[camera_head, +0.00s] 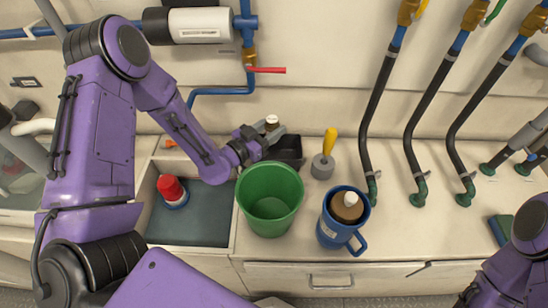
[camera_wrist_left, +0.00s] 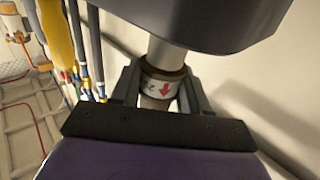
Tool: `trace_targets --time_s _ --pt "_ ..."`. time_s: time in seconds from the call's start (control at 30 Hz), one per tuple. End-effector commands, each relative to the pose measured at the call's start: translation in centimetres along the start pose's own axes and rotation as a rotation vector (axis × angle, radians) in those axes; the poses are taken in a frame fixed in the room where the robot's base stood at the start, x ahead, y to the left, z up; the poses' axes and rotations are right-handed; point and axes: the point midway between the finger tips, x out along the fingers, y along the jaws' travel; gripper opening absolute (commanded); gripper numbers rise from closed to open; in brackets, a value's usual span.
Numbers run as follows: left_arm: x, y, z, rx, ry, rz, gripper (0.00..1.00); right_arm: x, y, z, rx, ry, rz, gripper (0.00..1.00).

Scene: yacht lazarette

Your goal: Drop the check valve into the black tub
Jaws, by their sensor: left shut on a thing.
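My left gripper (camera_head: 270,133) is shut on the check valve (camera_head: 272,121), a small piece with a white end and a brass-coloured body. In the left wrist view the valve (camera_wrist_left: 162,82) sits between the two fingers, with a white band and a red arrow. The black tub (camera_head: 291,150) stands on the counter just beyond the green bucket, partly hidden by my gripper and the bucket. The valve appears at the tub's far-left side, held up. A dark shape (camera_wrist_left: 200,18), probably the tub, fills the top of the left wrist view. My right gripper is out of view.
A green bucket (camera_head: 270,197) stands in front of the tub. A yellow-handled tool in a grey holder (camera_head: 322,167) is to its right. A blue mug (camera_head: 341,225) holds a brown item. A sunken bin (camera_head: 200,220) with a red-topped item lies left. Hoses rise at the right.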

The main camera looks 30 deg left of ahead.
Motion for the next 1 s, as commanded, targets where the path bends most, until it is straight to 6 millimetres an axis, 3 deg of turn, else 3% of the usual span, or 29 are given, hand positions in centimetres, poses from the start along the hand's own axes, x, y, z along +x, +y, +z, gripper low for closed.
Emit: trace_targets --time_s 0.07,0.1,0.17,0.53,0.8,1.0 --pt "0.0 0.0 -0.1 0.000 0.000 0.001 0.02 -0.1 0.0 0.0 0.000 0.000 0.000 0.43" --pt "0.1 0.0 -0.1 0.000 0.000 0.001 0.54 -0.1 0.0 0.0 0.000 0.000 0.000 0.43" --pt "0.1 0.1 -0.1 0.000 0.000 0.001 0.74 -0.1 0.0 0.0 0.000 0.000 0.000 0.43" --pt "-0.7 0.0 0.1 0.000 -0.001 0.001 0.74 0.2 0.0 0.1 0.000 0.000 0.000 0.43" --pt "-6.8 0.0 0.2 -0.001 0.000 -0.001 0.74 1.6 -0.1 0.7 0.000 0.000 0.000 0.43" --pt "-9.9 0.0 0.1 0.000 0.000 0.000 0.74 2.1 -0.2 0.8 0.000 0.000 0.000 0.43"
